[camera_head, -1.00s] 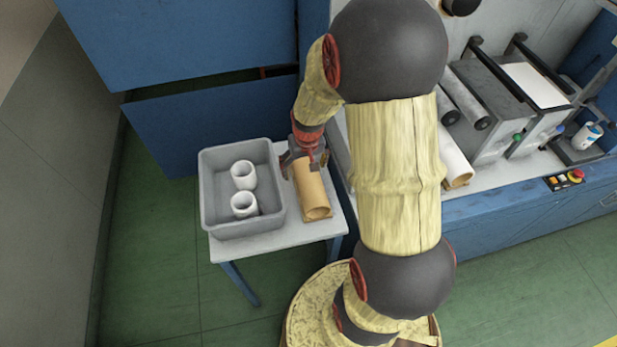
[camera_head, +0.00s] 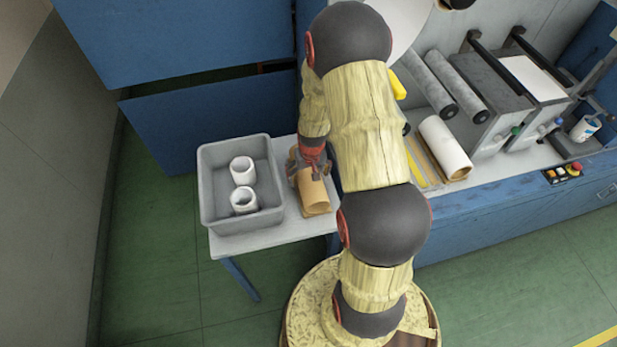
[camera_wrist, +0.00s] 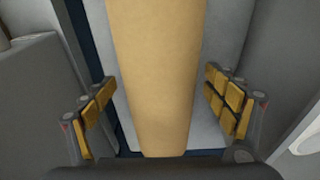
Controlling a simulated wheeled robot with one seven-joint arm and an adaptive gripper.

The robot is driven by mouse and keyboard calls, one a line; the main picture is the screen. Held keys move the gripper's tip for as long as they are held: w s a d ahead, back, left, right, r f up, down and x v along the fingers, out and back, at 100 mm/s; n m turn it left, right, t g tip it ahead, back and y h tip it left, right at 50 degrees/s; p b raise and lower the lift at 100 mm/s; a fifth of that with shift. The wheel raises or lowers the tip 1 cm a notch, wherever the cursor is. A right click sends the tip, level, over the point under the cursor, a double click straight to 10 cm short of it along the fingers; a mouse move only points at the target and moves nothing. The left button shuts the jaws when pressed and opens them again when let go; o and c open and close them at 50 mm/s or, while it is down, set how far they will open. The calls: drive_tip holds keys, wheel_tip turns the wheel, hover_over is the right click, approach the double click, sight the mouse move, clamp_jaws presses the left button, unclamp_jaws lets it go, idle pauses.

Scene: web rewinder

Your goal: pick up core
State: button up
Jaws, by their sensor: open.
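The core, a tan cardboard tube (camera_head: 313,196), lies on the small grey table (camera_head: 283,232) to the right of the grey bin. My gripper (camera_head: 307,172) is over the tube and hides its far part in the head view. In the wrist view the tube (camera_wrist: 160,75) runs lengthwise between the two open fingers of my gripper (camera_wrist: 162,105). A gap shows on both sides, so the padded fingers do not appear to touch it. The near end of the tube is open toward the head camera.
The grey bin (camera_head: 211,190) holds two white rolls (camera_head: 243,186) and stands left of the tube. The blue machine (camera_head: 490,218) with rollers and a larger paper-wrapped roll (camera_head: 446,148) is at the right. A blue panel (camera_head: 205,120) stands behind the table.

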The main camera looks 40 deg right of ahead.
drive_tip(key=c, duration=0.4)
drive_tip(key=c, duration=1)
